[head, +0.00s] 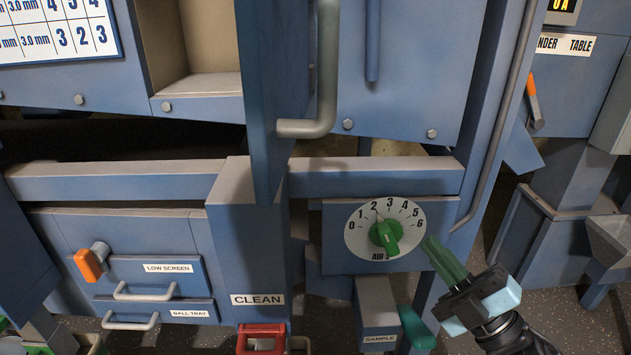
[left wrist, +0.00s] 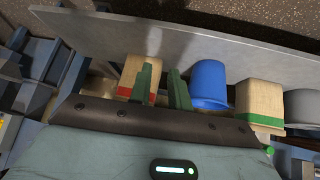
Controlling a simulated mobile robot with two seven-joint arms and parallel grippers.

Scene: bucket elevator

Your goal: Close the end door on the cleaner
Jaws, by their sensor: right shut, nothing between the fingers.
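The end door (head: 268,100) of the cleaner is a blue panel standing open, seen nearly edge-on in the head view. Its grey bar handle (head: 328,75) is on its right side. The open compartment (head: 204,84), beige inside, shows to the door's left. My right gripper (head: 432,245) has green fingers shut and empty. It is below and right of the door handle, by the lower right edge of the dial; I cannot tell if it touches the dial. My left gripper (left wrist: 162,75) shows in the left wrist view with its fingers apart, away from the door.
The dial (head: 385,229) has a green knob. Below are the low screen drawer (head: 158,272), an orange-handled latch (head: 88,264), and a sample box (head: 376,315). In the left wrist view, sacks (left wrist: 258,98) and a blue bucket (left wrist: 209,84) stand by a grey panel (left wrist: 130,38).

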